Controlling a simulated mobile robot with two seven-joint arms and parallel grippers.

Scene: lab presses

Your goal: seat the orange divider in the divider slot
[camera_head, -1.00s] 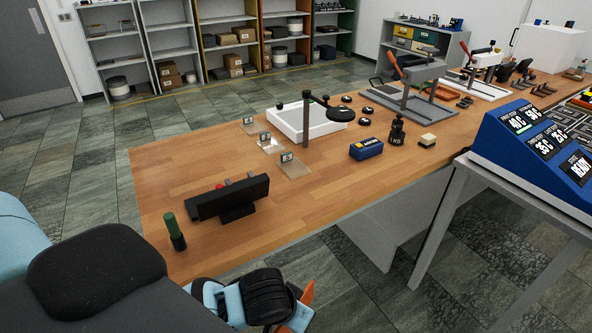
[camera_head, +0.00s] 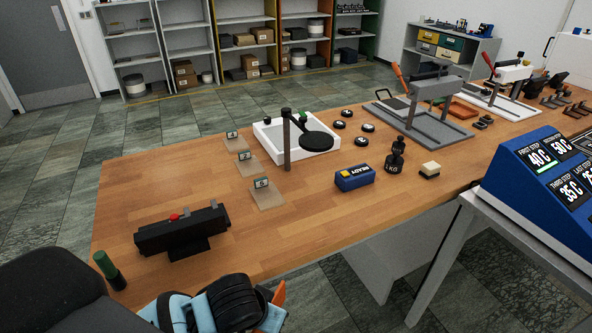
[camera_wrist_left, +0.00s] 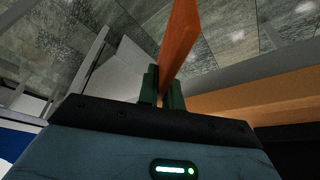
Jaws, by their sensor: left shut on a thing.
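The orange divider (camera_wrist_left: 180,45) is a thin flat plate. It stands up from between the green fingers of my left gripper (camera_wrist_left: 162,80) in the left wrist view. The left gripper is shut on its lower end. In the head view, only a small orange part of the divider (camera_head: 279,294) shows at the bottom, beside my left wrist, in front of the table's near edge. The fingers are hidden there by my arm. I cannot pick out the divider slot in either view. My right gripper is not in view.
On the wooden table (camera_head: 120,200) stand a black bar on a foot (camera_head: 182,233), a green-topped black cylinder (camera_head: 107,268), a white tray (camera_head: 270,145), a blue box (camera_head: 354,177) and a grey press (camera_head: 432,118). A blue console (camera_head: 540,180) is at right. The table's near middle is clear.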

